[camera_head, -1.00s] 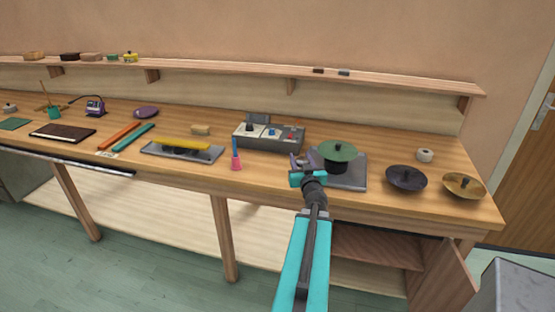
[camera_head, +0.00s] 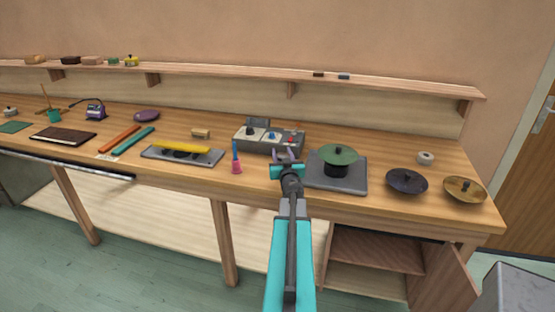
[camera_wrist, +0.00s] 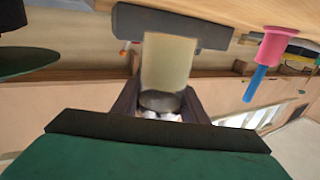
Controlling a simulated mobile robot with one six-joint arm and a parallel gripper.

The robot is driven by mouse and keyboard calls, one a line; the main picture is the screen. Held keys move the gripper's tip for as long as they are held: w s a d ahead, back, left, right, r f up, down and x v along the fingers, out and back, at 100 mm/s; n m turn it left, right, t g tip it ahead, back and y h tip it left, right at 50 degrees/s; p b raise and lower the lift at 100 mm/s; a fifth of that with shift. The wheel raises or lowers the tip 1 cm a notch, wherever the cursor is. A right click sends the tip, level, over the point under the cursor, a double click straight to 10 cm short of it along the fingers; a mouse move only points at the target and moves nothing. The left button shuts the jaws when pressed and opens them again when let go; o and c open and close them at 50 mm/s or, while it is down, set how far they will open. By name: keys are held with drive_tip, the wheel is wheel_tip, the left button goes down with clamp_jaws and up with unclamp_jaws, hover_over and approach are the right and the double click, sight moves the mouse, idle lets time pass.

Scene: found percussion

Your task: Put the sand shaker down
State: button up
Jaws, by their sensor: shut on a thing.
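The sand shaker (camera_wrist: 165,62) is a pale cylinder with a dark band at one end, seen in the wrist view. My gripper (camera_wrist: 160,104) is shut on it, with a dark finger on each side. In the head view my gripper (camera_head: 287,157) is over the front part of the workbench (camera_head: 215,185), just left of the grey pad (camera_head: 322,183). The shaker cannot be made out there, hidden by my gripper and arm. Whether it touches the bench top is not clear.
A pink cup-shaped thing with a blue stick (camera_head: 236,164) stands left of my gripper. A grey control box (camera_head: 268,140) is behind it. A green cymbal (camera_head: 338,154) stands on the pad to the right. A dark cymbal (camera_head: 406,181) lies farther right.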

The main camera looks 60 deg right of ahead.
drive_tip(key=w+f, duration=0.2)
drive_tip(key=shift+w+d+f, duration=0.15)
drive_tip(key=shift+w+d, duration=0.15)
drive_tip(key=shift+d, duration=0.05)
drive_tip(key=shift+f, duration=0.5)
drive_tip(key=shift+f, duration=0.25)
drive_tip(key=o, duration=1.2)
